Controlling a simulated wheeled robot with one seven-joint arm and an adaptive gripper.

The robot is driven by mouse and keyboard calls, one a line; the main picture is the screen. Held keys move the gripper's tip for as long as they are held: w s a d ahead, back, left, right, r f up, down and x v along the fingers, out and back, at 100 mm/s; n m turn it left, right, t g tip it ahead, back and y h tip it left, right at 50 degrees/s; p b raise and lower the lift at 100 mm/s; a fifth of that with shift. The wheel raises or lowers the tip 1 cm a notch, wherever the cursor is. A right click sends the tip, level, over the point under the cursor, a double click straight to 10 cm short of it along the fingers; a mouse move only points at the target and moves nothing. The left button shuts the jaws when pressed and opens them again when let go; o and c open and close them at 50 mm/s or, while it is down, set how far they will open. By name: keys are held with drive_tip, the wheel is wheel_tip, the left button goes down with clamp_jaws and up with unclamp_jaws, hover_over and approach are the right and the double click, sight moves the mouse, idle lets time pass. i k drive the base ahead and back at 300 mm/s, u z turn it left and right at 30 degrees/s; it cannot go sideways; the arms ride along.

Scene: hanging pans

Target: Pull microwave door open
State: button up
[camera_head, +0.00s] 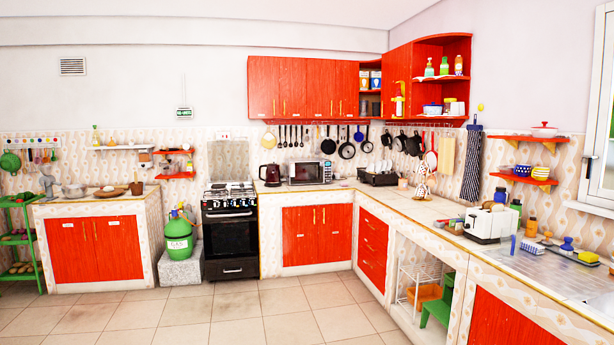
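The microwave (309,173) stands on the far counter, left of the corner, in the head view. It is small and silver with a dark door window. Its door looks closed. A control strip is at its right side. It is far off, so the door handle is too small to make out clearly. My gripper and arm do not show in this view.
A dark red kettle (270,175) stands just left of the microwave, and a black dish rack (377,174) is to its right. A black stove (229,230) is further left. The tiled floor (245,325) in front is clear. The right counter (430,208) juts toward me.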

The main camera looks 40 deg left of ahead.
sight(307, 173)
drive_tip(key=u, duration=0.2)
drive_tip(key=i, duration=0.7)
drive_tip(key=u, duration=0.9)
drive_tip(key=i, duration=1.7)
drive_tip(key=u, duration=0.75)
drive_tip(key=i, duration=3.3)
drive_tip(key=z, duration=0.4)
drive_tip(key=i, duration=1.55)
drive_tip(key=z, duration=0.4)
